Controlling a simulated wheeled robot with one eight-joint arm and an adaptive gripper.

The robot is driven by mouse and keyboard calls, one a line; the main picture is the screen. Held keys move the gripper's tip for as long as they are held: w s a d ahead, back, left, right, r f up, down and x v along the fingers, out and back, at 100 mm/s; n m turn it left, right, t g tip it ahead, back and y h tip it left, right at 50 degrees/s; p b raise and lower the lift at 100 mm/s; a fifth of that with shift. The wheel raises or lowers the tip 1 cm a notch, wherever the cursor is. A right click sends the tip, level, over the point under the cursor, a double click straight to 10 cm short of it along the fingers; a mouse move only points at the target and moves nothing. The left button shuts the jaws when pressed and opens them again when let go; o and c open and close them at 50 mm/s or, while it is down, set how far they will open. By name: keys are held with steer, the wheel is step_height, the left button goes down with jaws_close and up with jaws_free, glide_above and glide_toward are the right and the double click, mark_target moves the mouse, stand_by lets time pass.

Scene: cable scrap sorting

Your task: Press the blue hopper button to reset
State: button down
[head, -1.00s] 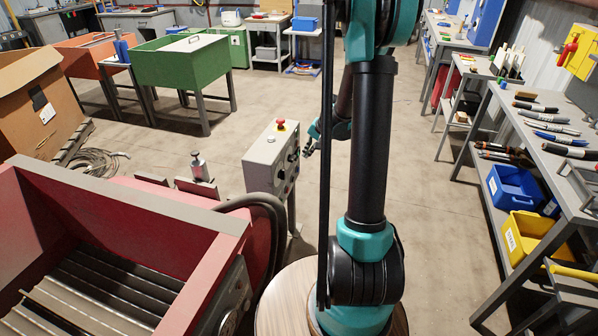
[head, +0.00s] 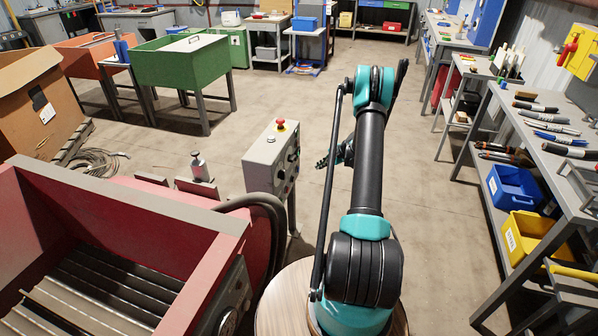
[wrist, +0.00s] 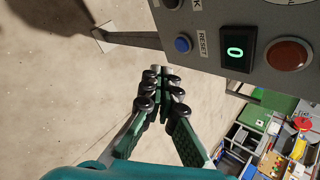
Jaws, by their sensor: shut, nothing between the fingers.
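The blue button (wrist: 183,43) sits on the grey control box (wrist: 215,30) beside a label reading RESET, at the top of the wrist view.
A red hopper (head: 120,205) with grey slats stands at the front left, with a thick black hose beside it. A red mushroom button tops the control box. A workbench (head: 560,150) with cable pieces and bins lines the right. The floor between is clear.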

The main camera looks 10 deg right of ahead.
mark_target(298, 170)
step_height(298, 170, down, 7)
steer(key=w+d+m, duration=0.1)
steer(key=d, duration=0.1)
steer(key=shift+d+r+t+y, duration=0.2)
steer(key=shift+t+y, duration=0.1)
steer(key=w+a, duration=0.4)
steer(key=a, duration=0.3)
steer(key=shift+w+a, duration=0.2)
steer(key=shift+a, duration=0.1)
steer(key=shift+a, duration=0.1)
stand_by(1.3)
steer(key=shift+w+a, duration=0.25)
steer(key=shift+a, duration=0.05)
steer(key=shift+w+a, duration=0.2)
steer(key=shift+a, duration=0.2)
stand_by(0.8)
steer(key=shift+d, duration=0.15)
steer(key=shift+s+d, duration=0.45)
steer(key=shift+d, duration=0.15)
stand_by(0.4)
